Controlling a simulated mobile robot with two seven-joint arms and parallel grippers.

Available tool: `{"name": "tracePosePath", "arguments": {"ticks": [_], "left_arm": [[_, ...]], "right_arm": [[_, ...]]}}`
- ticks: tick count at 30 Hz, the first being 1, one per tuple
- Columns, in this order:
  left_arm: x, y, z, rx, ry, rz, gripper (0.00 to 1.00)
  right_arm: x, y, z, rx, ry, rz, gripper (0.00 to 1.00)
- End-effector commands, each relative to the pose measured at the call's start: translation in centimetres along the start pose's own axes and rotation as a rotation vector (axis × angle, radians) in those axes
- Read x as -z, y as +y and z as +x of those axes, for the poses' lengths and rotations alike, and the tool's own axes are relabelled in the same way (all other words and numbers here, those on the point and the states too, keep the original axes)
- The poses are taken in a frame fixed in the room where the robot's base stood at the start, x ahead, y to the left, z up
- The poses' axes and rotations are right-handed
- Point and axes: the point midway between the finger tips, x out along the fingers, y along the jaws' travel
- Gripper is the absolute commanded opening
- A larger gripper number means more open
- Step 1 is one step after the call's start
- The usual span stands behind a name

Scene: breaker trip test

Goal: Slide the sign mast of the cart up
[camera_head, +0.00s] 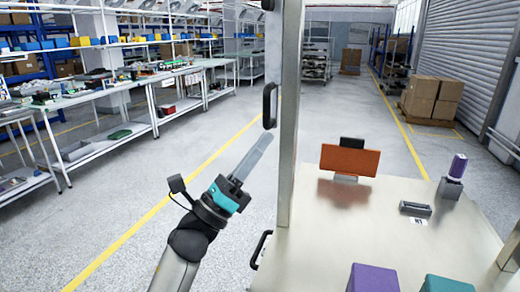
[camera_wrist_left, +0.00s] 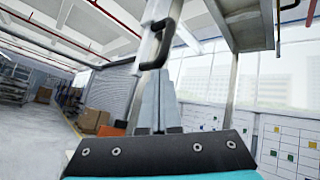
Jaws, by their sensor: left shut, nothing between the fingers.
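The cart's grey metal post (camera_head: 291,110) stands upright at its left side. A narrower pale strip, which looks like the sliding sign mast (camera_head: 273,55), runs along it and carries a black handle (camera_head: 269,105). My left gripper (camera_head: 266,138) is shut and empty, its long grey fingers pointing up at the handle from just below. In the left wrist view the closed fingertips (camera_wrist_left: 158,74) lie just under the black handle (camera_wrist_left: 157,45); whether they touch it I cannot tell. The sign itself is not clearly seen. My right gripper is not in view.
The cart top (camera_head: 370,225) carries an orange panel (camera_head: 349,160), a purple-capped item (camera_head: 456,168), a dark small part (camera_head: 415,209), a purple block (camera_head: 373,279) and a teal block (camera_head: 446,284). A lower black handle (camera_head: 260,250) sits on the cart's side. The floor at left is clear.

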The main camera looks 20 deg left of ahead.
Motion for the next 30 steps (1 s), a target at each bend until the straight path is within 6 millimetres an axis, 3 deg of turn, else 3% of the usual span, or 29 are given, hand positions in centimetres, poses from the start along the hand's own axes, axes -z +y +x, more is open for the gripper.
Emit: {"name": "tracePosePath", "arguments": {"ticks": [3, 12, 30], "left_arm": [[-2.1, -1.0, 2.0, 0.006, -0.004, 0.004, 0.00], [-4.9, -2.3, 4.8, 0.005, -0.004, 0.002, 0.00], [-5.5, -2.5, 5.1, 0.009, -0.012, 0.003, 0.00]], "right_arm": [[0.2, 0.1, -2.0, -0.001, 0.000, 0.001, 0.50], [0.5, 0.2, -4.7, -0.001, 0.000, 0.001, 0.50], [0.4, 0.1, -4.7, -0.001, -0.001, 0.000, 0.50]]}}
